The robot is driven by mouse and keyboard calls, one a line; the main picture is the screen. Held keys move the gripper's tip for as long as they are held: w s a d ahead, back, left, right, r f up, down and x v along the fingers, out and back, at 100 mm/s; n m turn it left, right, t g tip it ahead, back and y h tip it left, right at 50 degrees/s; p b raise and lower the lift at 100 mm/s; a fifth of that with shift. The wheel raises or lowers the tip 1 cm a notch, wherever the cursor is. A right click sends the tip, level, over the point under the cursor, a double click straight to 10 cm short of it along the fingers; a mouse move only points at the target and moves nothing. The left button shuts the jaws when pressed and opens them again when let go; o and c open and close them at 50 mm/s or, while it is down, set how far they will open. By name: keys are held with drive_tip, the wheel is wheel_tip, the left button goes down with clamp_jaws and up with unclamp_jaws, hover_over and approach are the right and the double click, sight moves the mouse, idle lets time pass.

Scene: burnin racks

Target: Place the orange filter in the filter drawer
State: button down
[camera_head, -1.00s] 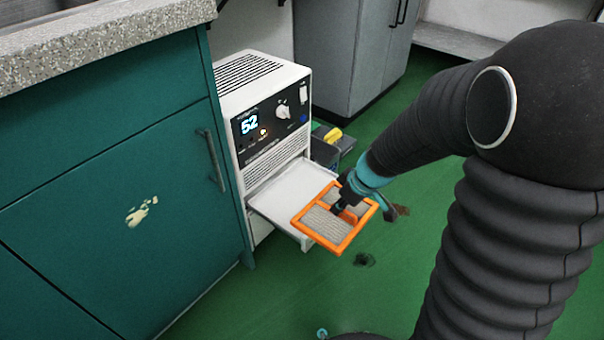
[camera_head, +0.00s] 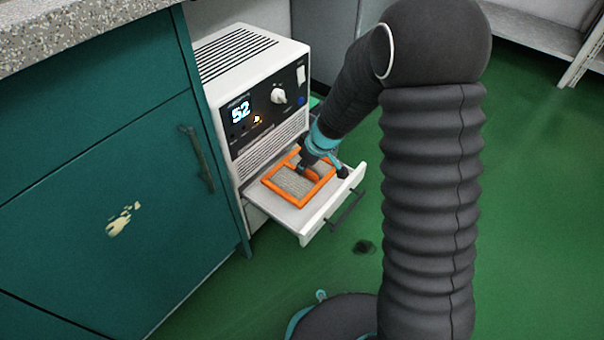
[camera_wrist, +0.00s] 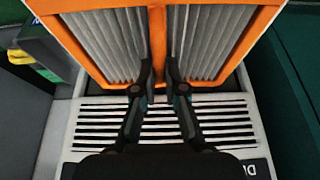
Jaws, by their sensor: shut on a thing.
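The orange filter (camera_head: 293,184) has an orange frame and grey pleated panels. It is over the open white filter drawer (camera_head: 308,219), inside its outline in the head view; I cannot tell if it touches the drawer floor. My gripper (camera_head: 309,173) is shut on the filter's middle bar. In the wrist view the filter (camera_wrist: 158,40) fills the top, with my gripper's fingers (camera_wrist: 158,82) at its central orange bar. The drawer extends from the white machine (camera_head: 250,85), whose display reads 52.
A teal cabinet (camera_head: 100,190) with a grey stone top stands directly left of the machine. The drawer's dark handle (camera_head: 345,211) faces outward. Green floor is open at the front and right. A shelf (camera_head: 540,35) is at the back right.

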sight(304, 174)
drive_tip(key=shift+w+a+f, duration=0.15)
drive_tip(key=shift+a+f, duration=0.05)
drive_tip(key=shift+f+b, duration=0.6)
drive_tip(key=shift+f, duration=1.35)
drive_tip(key=shift+f, duration=0.15)
drive_tip(key=c, duration=1.2)
unclamp_jaws()
